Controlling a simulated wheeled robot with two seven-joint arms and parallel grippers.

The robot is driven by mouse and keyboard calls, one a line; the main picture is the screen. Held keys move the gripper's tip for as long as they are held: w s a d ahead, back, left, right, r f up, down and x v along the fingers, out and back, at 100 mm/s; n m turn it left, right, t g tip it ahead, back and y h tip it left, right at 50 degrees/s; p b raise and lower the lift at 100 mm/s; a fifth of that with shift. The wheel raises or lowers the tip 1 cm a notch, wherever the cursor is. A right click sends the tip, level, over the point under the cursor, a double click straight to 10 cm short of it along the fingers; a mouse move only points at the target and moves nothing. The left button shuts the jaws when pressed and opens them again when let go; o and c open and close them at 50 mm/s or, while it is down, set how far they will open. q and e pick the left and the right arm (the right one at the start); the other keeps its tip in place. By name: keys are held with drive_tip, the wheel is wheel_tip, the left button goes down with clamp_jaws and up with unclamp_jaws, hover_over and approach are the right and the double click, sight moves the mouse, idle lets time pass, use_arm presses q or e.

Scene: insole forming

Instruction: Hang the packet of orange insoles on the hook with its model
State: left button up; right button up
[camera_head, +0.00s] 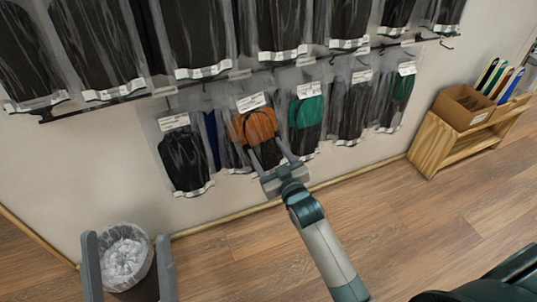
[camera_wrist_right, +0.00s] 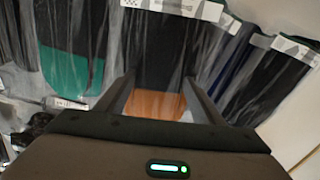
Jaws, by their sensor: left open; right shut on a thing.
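The packet of orange insoles (camera_head: 258,126), clear with an orange top, dark lower part and white label, is at the lower row of hanging packets in the head view. My right gripper (camera_head: 265,147) reaches up from below and is shut on its lower part. In the right wrist view, orange (camera_wrist_right: 155,103) shows between the fingers of this gripper (camera_wrist_right: 158,85). The hook behind the packet is hidden, so I cannot tell whether the packet hangs on it. My left gripper (camera_head: 127,238) is open and empty at the bottom left.
Green-and-black packets (camera_head: 305,112) hang just right of the orange one, and black packets (camera_head: 185,160) to its left. A black rail (camera_head: 95,104) runs above. A lined bin (camera_head: 124,255) stands below left. A wooden shelf (camera_head: 432,147) with a cardboard box (camera_head: 462,106) stands right.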

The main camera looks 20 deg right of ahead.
drive_tip(key=shift+w, duration=0.25)
drive_tip(key=shift+w+f, duration=0.35)
drive_tip(key=shift+w, duration=0.15)
use_arm(q)
drive_tip(key=shift+d+f, duration=0.1)
drive_tip(key=shift+f, duration=0.1)
use_arm(e)
drive_tip(key=shift+f, duration=0.1)
use_arm(q)
drive_tip(key=shift+r+p, duration=0.4)
drive_tip(key=shift+p, duration=0.1)
use_arm(e)
drive_tip(key=shift+f, duration=0.1)
idle(0.3)
drive_tip(key=o, duration=1.2)
use_arm(q)
drive_tip(key=shift+w+f, duration=0.1)
